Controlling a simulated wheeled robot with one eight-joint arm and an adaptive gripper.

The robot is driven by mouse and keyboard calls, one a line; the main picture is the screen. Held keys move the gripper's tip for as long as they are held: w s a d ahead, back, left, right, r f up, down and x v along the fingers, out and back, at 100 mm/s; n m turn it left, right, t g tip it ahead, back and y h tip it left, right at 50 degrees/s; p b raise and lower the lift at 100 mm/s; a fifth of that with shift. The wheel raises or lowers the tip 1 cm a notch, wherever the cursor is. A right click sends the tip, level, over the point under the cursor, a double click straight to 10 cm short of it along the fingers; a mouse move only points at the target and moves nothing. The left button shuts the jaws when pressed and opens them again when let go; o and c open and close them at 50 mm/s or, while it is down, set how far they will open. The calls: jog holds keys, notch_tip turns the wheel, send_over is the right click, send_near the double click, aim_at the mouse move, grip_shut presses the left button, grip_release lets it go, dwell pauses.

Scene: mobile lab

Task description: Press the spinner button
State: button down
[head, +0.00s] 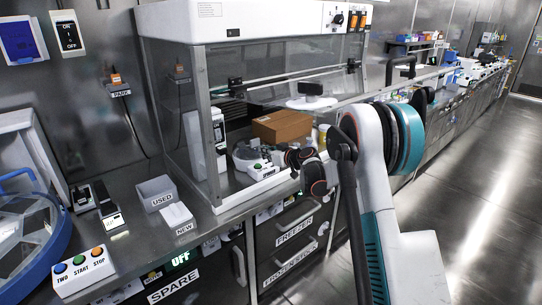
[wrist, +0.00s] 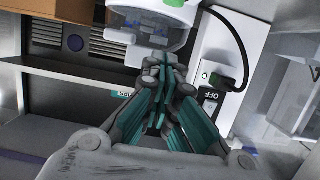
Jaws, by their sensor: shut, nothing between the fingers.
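The spinner (head: 262,170) stands inside the glass-fronted hood in the head view, a small white unit with a green button (head: 257,166) and a clear round part behind it. In the wrist view, the spinner (wrist: 150,22) is at the top, with its green button (wrist: 174,2) cut by the upper frame edge. My gripper (wrist: 160,58) is shut and empty, its teal-lined fingers pointing toward the spinner. The tips overlap the spinner's edge in the picture; I cannot tell whether they touch it. In the head view, my arm reaches into the hood and partly hides the fingers.
The hood's metal frame (head: 205,125) and sill are close to my arm. A cardboard box (head: 282,127) stands behind the spinner. In the wrist view, a white panel with a plugged cable and an OFF switch (wrist: 211,96) is at the right.

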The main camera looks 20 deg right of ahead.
aim_at(258, 166)
jog(key=x, duration=0.3)
jog(key=shift+w+a+f, duration=0.1)
jog(key=shift+w, duration=0.15)
notch_tip(258, 166, down, 3)
jog(key=shift+r+b, duration=0.2)
jog(key=shift+b, duration=0.55)
jog(key=shift+f, duration=0.7)
